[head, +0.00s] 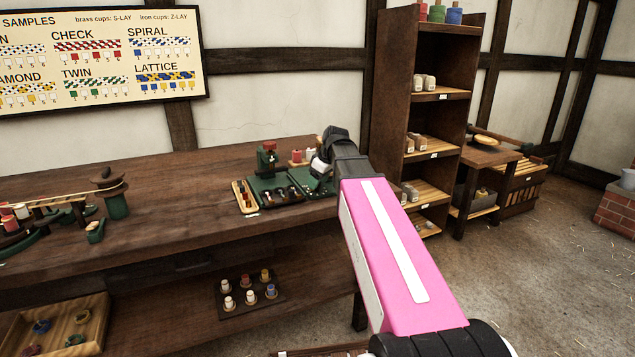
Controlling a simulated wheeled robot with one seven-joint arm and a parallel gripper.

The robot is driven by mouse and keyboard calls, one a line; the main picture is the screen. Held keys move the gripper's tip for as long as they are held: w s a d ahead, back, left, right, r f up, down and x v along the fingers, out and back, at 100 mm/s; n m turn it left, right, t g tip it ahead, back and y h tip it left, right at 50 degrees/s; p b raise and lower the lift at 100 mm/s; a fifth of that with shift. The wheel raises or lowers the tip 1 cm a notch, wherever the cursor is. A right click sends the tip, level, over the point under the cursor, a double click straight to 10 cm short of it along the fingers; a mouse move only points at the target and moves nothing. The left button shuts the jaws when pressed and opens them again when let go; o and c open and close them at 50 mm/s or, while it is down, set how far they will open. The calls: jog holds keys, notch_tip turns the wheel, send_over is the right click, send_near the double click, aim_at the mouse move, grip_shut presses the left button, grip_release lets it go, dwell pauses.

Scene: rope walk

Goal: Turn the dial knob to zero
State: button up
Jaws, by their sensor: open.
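My arm reaches from the lower right to the right end of the long wooden bench (160,215). My gripper (320,168) is at the arm's far end, over the right side of a dark green tray-like unit (262,184) on the bench. It is open; its fingertips are small and partly hidden by the wrist. A green stand with a red part (268,158) rises at the back of this unit. Several small dark and metal parts lie along the unit's front. I cannot make out the dial knob or its marks; it may be hidden by my gripper.
A narrow wooden tray (243,198) lies left of the green unit. Red spools (300,156) stand behind it. A green winding device (115,200) is at the bench's left. The bench middle is clear.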

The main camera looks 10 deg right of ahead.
jog(key=shift+f, duration=0.25)
jog(key=c, duration=0.9)
